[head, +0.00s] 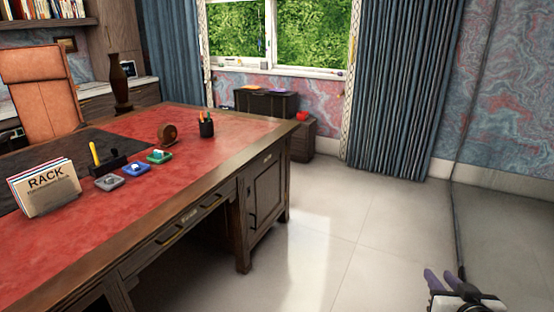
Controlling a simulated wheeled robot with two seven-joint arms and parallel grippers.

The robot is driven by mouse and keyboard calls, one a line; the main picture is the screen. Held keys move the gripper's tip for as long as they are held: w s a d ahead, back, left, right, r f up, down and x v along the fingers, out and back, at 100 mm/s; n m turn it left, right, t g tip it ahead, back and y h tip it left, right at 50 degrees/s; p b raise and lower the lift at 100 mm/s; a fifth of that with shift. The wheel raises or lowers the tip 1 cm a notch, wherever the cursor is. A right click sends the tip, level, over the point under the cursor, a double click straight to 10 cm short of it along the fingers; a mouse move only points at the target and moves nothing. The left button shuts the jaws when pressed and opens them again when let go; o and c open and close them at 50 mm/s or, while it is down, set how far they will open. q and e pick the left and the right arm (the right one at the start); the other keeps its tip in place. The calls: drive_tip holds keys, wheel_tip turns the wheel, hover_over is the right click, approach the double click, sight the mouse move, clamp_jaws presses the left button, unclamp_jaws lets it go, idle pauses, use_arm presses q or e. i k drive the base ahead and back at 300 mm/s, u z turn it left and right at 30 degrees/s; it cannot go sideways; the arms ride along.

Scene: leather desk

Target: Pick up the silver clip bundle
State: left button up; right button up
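A small grey, silvery bundle (109,182) lies on the red leather top of the desk, just right of the card rack. It is too small here to make out single clips. It is the nearest of three similar small items in a row. My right gripper (438,274) is at the lower right, above the tiled floor and far from the desk. Its two dark purple fingers stand apart, with nothing seen between them. My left gripper is not in view.
A blue item (135,169) and a green item (159,157) lie beyond the bundle. A rack of cards (45,190), a black holder with a yellow stick (108,165), a tape roll (167,134) and a pen cup (206,128) stand on the desk (190,185). The floor right of it is clear.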

sight(109, 181)
drive_tip(key=i, duration=2.45)
drive_tip(key=u, duration=3.1)
